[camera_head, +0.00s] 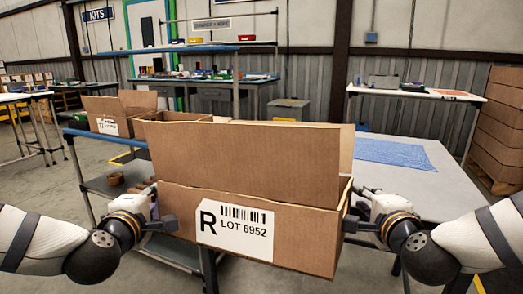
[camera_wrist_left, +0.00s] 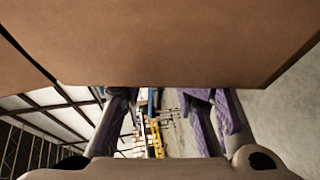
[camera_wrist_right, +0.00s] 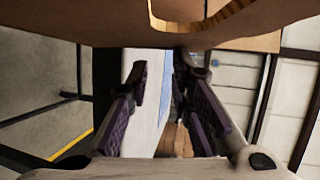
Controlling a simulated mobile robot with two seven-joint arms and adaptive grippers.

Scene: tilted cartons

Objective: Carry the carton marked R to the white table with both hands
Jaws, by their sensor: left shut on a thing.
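The brown carton marked R (camera_head: 300,235), with label LOT 6952, is in front of me in the head view, its tall flaps standing up. It is slightly tilted, its right end lower. My left gripper (camera_head: 160,218) is shut on its left end; the carton fills the top of the left wrist view (camera_wrist_left: 170,40). My right gripper (camera_head: 358,222) is at its right end. In the right wrist view its fingers (camera_wrist_right: 162,75) are apart, near a cut-out in the carton (camera_wrist_right: 120,20). A pale table (camera_head: 425,195) stands behind on the right. What bears the carton's underside is hidden.
A blue mat (camera_head: 393,152) lies on the pale table. Another open carton (camera_head: 105,112) stands behind on the left, on a blue-edged rack (camera_head: 75,132). Stacked brown boxes (camera_head: 497,130) stand at the far right. Bare floor (camera_head: 35,185) shows at the left.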

